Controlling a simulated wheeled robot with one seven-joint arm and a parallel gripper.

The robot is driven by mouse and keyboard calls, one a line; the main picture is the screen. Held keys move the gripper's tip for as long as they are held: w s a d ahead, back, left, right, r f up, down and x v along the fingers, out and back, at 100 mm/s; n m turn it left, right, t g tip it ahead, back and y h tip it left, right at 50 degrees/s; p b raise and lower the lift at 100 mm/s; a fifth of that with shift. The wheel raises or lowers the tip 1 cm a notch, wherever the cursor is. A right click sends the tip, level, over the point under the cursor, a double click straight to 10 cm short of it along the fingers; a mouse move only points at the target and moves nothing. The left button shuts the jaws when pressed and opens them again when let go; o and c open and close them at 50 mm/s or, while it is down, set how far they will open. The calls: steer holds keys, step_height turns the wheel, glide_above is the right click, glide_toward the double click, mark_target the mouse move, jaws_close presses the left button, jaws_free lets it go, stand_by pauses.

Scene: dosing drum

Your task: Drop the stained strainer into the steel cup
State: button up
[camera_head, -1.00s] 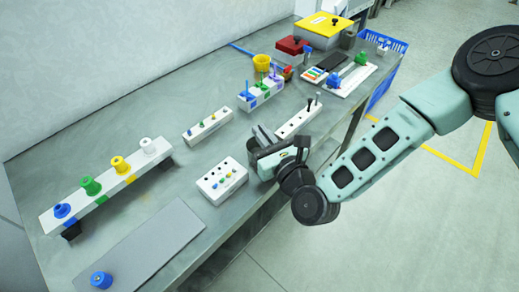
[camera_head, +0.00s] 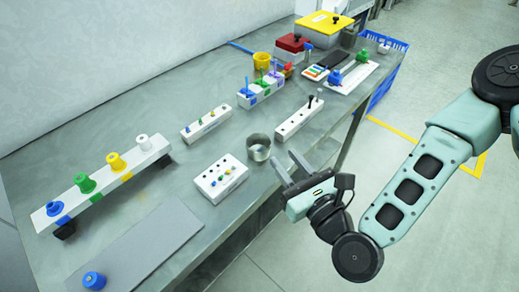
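A small open steel cup (camera_head: 258,148) stands upright on the grey bench, right of the white block with coloured pegs. My gripper (camera_head: 283,157) is at the bench's front edge, to the right of the cup and apart from it. Its two fingers are spread and nothing shows between them. I cannot make out a stained strainer on the bench. The inside of the cup is too small and dark to tell what, if anything, lies in it.
A white peg block (camera_head: 221,179) stands left of the cup, and a long white rack (camera_head: 300,119) with black pins stands behind it. A spool rail (camera_head: 103,187) and a grey mat (camera_head: 140,246) lie at left. A blue crate (camera_head: 386,68) stands beyond the bench's far end.

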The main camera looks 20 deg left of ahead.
steer(key=p+v, duration=0.1)
steer(key=v, duration=0.5)
steer(key=shift+s+d+p, duration=0.25)
steer(key=shift+d+p, duration=0.05)
steer(key=shift+p, duration=0.05)
